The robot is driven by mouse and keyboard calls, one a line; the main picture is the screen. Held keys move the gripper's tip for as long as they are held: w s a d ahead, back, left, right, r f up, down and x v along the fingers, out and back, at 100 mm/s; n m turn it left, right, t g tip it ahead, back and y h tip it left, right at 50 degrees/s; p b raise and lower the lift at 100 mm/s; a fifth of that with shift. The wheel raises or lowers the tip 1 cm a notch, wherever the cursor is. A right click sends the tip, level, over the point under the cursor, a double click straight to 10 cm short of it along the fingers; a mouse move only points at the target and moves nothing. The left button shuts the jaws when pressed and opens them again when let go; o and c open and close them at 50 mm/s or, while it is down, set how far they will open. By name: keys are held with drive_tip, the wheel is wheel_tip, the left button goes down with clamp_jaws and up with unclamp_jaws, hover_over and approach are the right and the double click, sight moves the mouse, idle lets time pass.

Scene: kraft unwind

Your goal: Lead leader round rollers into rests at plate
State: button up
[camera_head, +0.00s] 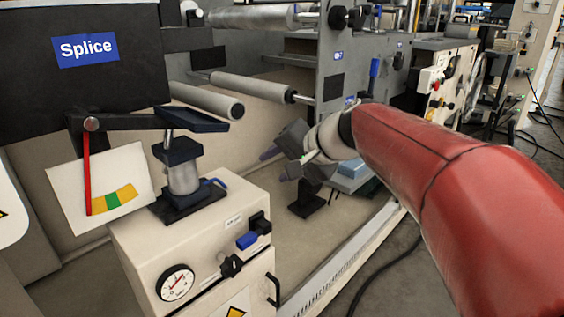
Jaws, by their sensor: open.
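A grey roller (206,101) juts out below the dark panel marked "Splice" (88,47). A second grey roller (252,87) with a dark end runs to the grey side frame (345,65). A third, shinier roller (255,17) lies higher up. My gripper (277,164) is open, its fingers pointing left below the second roller; nothing shows between them. My wrist hides part of what lies behind it. I cannot make out the leader, and I cannot tell which parts are the rests.
A pointer card (101,188) is at left. A black stand (307,205) and pale blue block (352,181) sit below my wrist.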

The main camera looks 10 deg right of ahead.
drive_tip(key=w+d+m+t+y+b, duration=0.1)
drive_tip(key=w+d+m+t+b, duration=0.15)
drive_tip(key=w, duration=0.55)
drive_tip(key=w+d+m+t+y+b, duration=0.1)
drive_tip(key=w+d+m+t+b, duration=0.15)
drive_tip(key=w, duration=0.55)
drive_tip(key=s+a+r+p, duration=0.4)
drive_tip(key=a+r+p, duration=0.25)
drive_tip(key=r, duration=0.65)
drive_tip(key=s+a+r+p, duration=0.45)
drive_tip(key=r+p, duration=0.25)
drive_tip(key=r, duration=0.7)
drive_tip(key=s+a+r+p, duration=0.3)
drive_tip(key=a+r+p, duration=0.3)
drive_tip(key=r, duration=0.7)
wheel_tip(320, 180, down, 6)
drive_tip(key=b, duration=0.3)
drive_tip(key=shift+g, duration=0.5)
drive_tip(key=p+x, duration=0.2)
drive_tip(key=x, duration=0.5)
drive_tip(key=shift+w+a+r+p, duration=0.1)
drive_tip(key=shift+w+a+p, duration=0.15)
drive_tip(key=shift+p, duration=0.1)
drive_tip(key=shift+w+a, duration=0.25)
drive_tip(key=shift+w, duration=0.1)
clamp_jaws()
